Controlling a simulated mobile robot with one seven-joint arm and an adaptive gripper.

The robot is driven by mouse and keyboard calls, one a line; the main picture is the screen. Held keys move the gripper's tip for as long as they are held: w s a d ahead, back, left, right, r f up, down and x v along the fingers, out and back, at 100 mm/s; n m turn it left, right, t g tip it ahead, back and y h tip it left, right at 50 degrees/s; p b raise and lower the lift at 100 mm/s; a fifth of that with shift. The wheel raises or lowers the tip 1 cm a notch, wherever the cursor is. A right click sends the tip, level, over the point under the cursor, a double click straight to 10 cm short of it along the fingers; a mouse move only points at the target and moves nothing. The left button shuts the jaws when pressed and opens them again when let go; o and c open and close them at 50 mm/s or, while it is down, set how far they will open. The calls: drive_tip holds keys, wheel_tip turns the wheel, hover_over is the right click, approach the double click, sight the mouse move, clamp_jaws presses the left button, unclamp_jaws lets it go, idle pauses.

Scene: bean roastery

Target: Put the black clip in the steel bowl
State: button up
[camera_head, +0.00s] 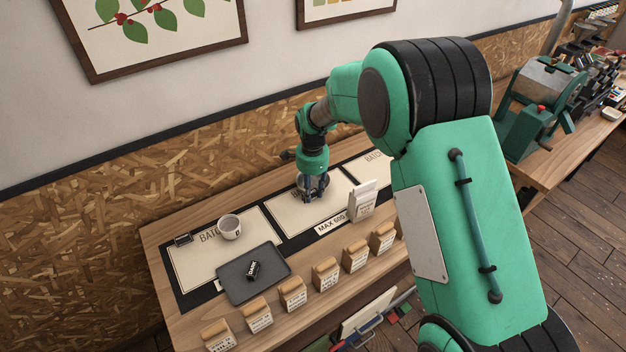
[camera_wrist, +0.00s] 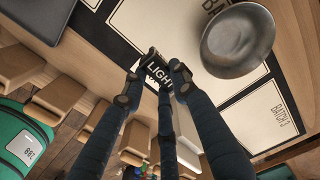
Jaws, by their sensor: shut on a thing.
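My gripper (camera_wrist: 155,80) is shut on a small black clip (camera_wrist: 155,66) with the white word LIGHT on it, held between the fingertips in the wrist view. The steel bowl (camera_wrist: 238,42) is round and shallow, to the right of the held clip in that view and apart from it. It looks empty. In the head view my gripper (camera_head: 312,192) is low over the middle pale sheet, and its fingers hide the clip and most of the bowl there. Height above the sheet is hard to tell.
A grey tray (camera_head: 232,289) holds another black piece marked DARK (camera_head: 253,270).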

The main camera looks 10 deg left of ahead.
drive_tip(key=p, duration=0.4)
hover_over(315, 182)
drive_tip(key=s, duration=0.6)
drive_tip(key=shift+w+d+r+n+p, duration=0.1)
drive_tip(key=shift+w+d+n+p, duration=0.1)
drive_tip(key=shift+w, duration=0.25)
drive_tip(key=shift+w+d+r+n+p, duration=0.1)
drive_tip(key=shift+w+d+p, duration=0.1)
drive_tip(key=shift+w, duration=0.25)
drive_tip(key=shift+f, duration=0.1)
drive_tip(key=shift+f, duration=3.1)
drive_tip(key=shift+f, duration=1.85)
drive_tip(key=shift+f, duration=0.15)
drive_tip(key=o, duration=0.5)
